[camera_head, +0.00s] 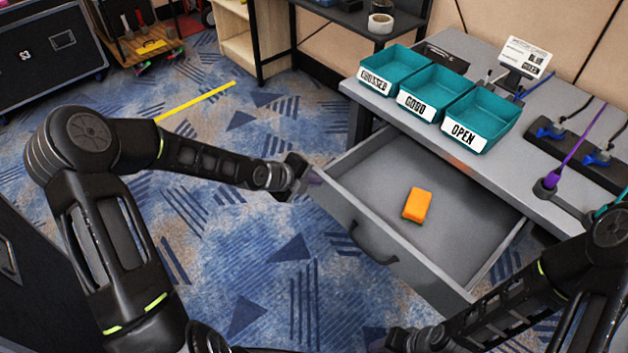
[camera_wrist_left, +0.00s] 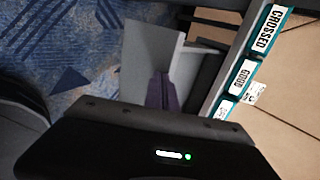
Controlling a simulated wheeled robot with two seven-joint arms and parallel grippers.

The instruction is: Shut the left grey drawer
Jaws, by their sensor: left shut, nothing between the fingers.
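The grey drawer (camera_head: 340,210) is pulled well out from under the grey desk, with a dark handle (camera_head: 372,246) on its front. An orange block with a dark green underside (camera_head: 418,205) lies inside it. My left gripper (camera_head: 312,181) is shut and empty at the left top corner of the drawer front; I cannot tell whether it touches. In the left wrist view its purple fingers (camera_wrist_left: 160,91) overlap the grey drawer panel (camera_wrist_left: 146,55). My right gripper (camera_head: 384,345) is low at the bottom edge, before the drawer's right part; its fingers are unclear.
Three teal bins (camera_head: 466,117) labelled crossed, good and open stand on the desk (camera_head: 540,165). A black strip with blue plugs and a purple cable (camera_head: 575,170) lies at the right. Patterned carpet (camera_head: 240,240) is clear before the drawer.

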